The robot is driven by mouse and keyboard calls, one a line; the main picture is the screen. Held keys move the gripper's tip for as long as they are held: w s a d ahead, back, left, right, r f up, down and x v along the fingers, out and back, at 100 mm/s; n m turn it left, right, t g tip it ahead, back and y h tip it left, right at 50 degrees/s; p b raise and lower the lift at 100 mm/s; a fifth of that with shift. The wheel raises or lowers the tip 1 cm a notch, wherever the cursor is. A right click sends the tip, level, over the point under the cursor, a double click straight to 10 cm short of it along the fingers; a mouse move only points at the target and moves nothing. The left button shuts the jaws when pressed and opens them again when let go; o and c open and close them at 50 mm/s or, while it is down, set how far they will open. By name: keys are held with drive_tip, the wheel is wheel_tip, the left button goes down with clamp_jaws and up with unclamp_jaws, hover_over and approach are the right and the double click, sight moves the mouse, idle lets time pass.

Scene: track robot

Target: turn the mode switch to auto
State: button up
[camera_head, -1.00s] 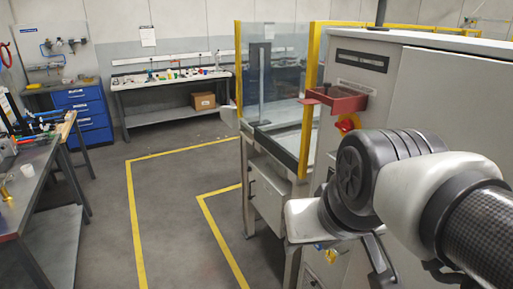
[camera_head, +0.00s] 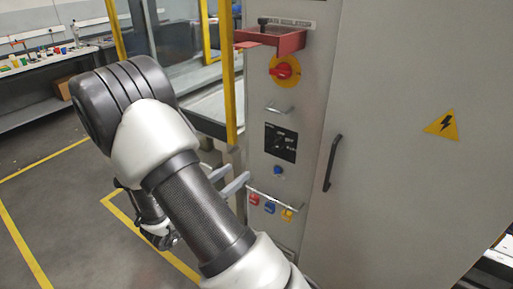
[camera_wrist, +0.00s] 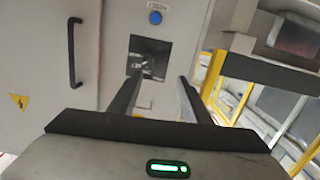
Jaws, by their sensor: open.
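The mode switch is most likely the dark knob on the black square plate (camera_head: 281,142) on the narrow front of the grey cabinet. In the wrist view the black plate (camera_wrist: 150,48) lies ahead, beyond the fingertips, with a dark knob on it. The way the knob points is too small to tell. My gripper (camera_head: 236,174) is left of and lower than the plate in the head view, its two grey fingers pointing towards the cabinet. In the wrist view my gripper (camera_wrist: 160,80) is open and empty, with the plate between and beyond the fingers.
A blue button (camera_head: 278,170) sits near the plate. A red rotary switch (camera_head: 284,71), a red bracket (camera_head: 270,39) and a small handle (camera_head: 280,109) are above. Coloured padlocks (camera_head: 270,207) hang from a rail below. A door handle (camera_head: 332,163) and yellow post (camera_head: 228,75) flank the panel.

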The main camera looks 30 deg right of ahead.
drive_tip(key=s+h, duration=0.1)
approach(278, 145)
drive_tip(key=w+f+x, duration=0.1)
drive_tip(key=x, duration=0.7)
drive_tip(key=shift+f+g+p, duration=0.25)
drive_tip(key=shift+g+p, duration=0.15)
drive_tip(key=shift+d, duration=0.1)
drive_tip(key=shift+c, duration=0.4)
drive_tip(key=c, duration=0.9)
drive_tip(key=shift+w, duration=0.1)
